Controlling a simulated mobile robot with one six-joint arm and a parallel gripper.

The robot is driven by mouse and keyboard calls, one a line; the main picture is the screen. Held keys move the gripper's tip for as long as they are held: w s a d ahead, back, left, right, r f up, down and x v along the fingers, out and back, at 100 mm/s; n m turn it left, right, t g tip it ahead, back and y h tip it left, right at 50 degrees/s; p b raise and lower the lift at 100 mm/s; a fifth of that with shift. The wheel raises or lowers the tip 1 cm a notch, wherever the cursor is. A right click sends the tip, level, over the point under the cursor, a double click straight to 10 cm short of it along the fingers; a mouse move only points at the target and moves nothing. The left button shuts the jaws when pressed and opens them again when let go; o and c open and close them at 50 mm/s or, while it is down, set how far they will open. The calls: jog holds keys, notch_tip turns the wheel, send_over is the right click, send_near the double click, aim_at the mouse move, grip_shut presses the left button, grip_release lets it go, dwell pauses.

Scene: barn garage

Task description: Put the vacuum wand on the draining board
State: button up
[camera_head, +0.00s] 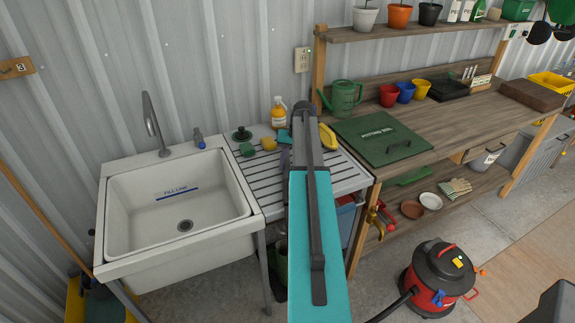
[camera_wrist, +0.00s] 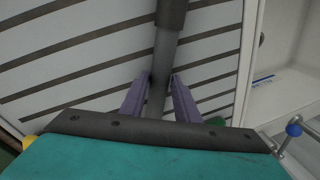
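The vacuum wand (camera_wrist: 166,48) is a dark grey tube with a thicker collar at the top of the wrist view. My gripper (camera_wrist: 161,80) has purple fingers shut on both sides of the tube. The white draining board (camera_wrist: 60,75) with dark grooves lies behind the wand; I cannot tell whether they touch. In the head view the draining board (camera_head: 345,176) is right of the sink, and my teal arm covers its middle. My gripper (camera_head: 285,160) shows there only in part, over the board. The wand is mostly hidden by my arm in that view.
A white sink (camera_head: 180,200) with a tap adjoins the board. A soap bottle (camera_head: 278,112) and small items stand at the board's back edge. A potting bench (camera_head: 440,115) stands right. A red vacuum (camera_head: 440,275) with a black hose stands on the floor.

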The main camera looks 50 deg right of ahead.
jog(key=o, duration=0.3)
jog(key=shift+o, duration=0.2)
jog(key=shift+r, duration=0.1)
jog(key=b+v, duration=0.3)
jog(key=v, duration=1)
jog(key=shift+r+b, duration=0.35)
jog(key=shift+b, duration=0.05)
